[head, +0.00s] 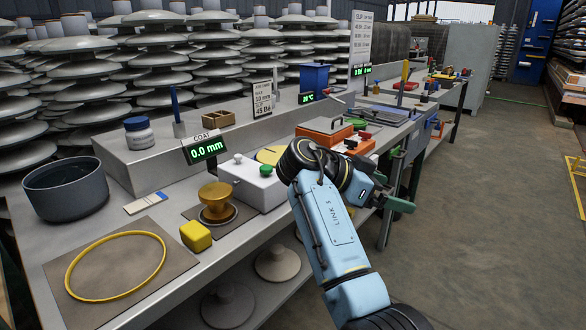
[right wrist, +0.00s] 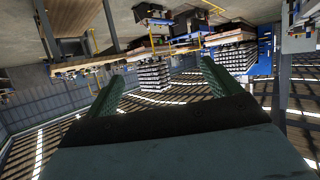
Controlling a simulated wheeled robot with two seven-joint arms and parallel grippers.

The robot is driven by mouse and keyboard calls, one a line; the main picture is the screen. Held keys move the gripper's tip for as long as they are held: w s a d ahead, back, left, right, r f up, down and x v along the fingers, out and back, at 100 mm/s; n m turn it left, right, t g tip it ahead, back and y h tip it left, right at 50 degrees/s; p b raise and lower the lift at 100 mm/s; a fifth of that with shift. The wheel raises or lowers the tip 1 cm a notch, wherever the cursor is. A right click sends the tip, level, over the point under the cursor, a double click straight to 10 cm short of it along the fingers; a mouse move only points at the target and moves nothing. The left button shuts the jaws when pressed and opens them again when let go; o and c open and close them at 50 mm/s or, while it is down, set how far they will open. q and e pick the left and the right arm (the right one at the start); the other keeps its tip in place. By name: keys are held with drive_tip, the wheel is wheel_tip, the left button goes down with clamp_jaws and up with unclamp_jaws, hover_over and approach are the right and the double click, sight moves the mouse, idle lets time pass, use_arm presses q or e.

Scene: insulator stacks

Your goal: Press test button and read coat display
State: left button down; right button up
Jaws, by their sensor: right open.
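The COAT display (head: 206,149) on the bench's raised ledge is lit in green and reads 0.0 mm. Which one is the test button I cannot tell from a label. My right gripper (head: 398,186) is right of the box, past the bench's front edge, apart from both buttons. Its two green fingers stand apart and empty in the right wrist view (right wrist: 161,84). My left gripper is not in view.
A brass cup (head: 217,198) and a yellow block (head: 195,236) stand left of the box. A yellow ring (head: 116,266) lies on a mat near a dark bowl (head: 66,188). An orange device (head: 325,134) is behind my right arm.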

drive_tip(key=s+d+f+n+t+y, duration=0.1)
drive_tip(key=s+f+n+y, duration=0.15)
drive_tip(key=f, duration=0.55)
drive_tip(key=s+d+f+n+t+y, duration=0.2)
drive_tip(key=s+f+n, duration=0.2)
drive_tip(key=f, duration=0.3)
drive_tip(key=s+d+f+n+t+y, duration=0.1)
drive_tip(key=s+f+n+y, duration=0.2)
drive_tip(key=f, duration=0.5)
drive_tip(key=s+a+n+t+y, duration=0.1)
drive_tip(key=s+a+n+y, duration=0.2)
drive_tip(key=s, duration=0.6)
drive_tip(key=s+a+n+t+y, duration=0.1)
drive_tip(key=s+a+n+y, duration=0.3)
drive_tip(key=s, duration=0.4)
drive_tip(key=a+f+n, duration=0.1)
drive_tip(key=n, duration=0.1)
drive_tip(key=shift+s+n+t, duration=0.3)
drive_tip(key=shift+s+n, duration=0.05)
